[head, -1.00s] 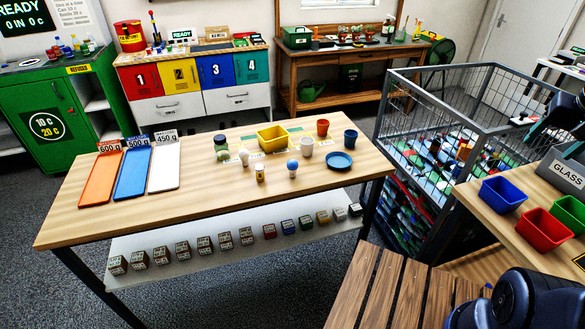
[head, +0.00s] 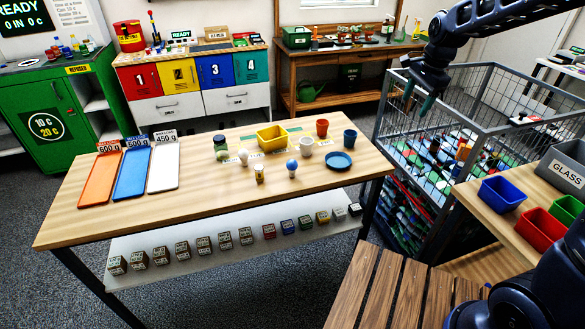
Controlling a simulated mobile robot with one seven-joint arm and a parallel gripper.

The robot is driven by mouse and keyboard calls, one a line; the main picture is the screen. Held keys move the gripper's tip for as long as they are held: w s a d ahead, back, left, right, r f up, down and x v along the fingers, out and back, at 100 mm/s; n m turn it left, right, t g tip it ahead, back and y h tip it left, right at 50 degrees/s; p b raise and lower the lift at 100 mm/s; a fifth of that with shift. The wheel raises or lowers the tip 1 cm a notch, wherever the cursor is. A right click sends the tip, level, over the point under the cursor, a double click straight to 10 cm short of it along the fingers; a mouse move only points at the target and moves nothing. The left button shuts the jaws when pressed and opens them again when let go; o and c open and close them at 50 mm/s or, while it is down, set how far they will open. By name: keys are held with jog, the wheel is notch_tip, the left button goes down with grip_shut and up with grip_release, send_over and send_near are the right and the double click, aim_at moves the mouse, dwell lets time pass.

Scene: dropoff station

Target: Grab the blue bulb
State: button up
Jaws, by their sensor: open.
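My gripper (head: 418,98) hangs at the upper right, above the wire cage and well apart from the bulb. It points down with its fingers apart and nothing visible between them.
A yellow bin (head: 272,138), a white cup (head: 306,147), a red cup (head: 322,128), a blue cup (head: 350,138) and a blue plate (head: 339,160) stand near the bulb. A wire cage (head: 470,130) is at the right. The table's front right is clear.

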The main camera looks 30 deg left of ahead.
jog(key=s+a+f+m, duration=0.15)
jog(key=a+f, duration=0.25)
jog(key=a, duration=0.5)
jog(key=s+a+f+m, duration=0.1)
jog(key=a+f+m, duration=0.1)
jog(key=a+f, duration=0.5)
jog(key=m+g+h, duration=0.1)
jog(key=m+h, duration=0.1)
jog(key=m, duration=0.1)
send_near(292, 169)
jog(key=shift+w+a+f, duration=0.1)
jog(key=shift+w+f, duration=0.1)
jog(key=shift+w, duration=0.35)
jog(key=shift+w+a+f, duration=0.1)
jog(key=shift+w+f, duration=0.1)
jog(key=shift+w, duration=0.35)
jog(key=shift+s+f, duration=0.15)
jog(key=shift+f, duration=0.35)
notch_tip(292, 169, down, 10)
jog(key=shift+a+f, duration=0.1)
jog(key=shift+a, duration=0.1)
jog(key=shift+c, duration=0.3)
jog(key=c, duration=0.8)
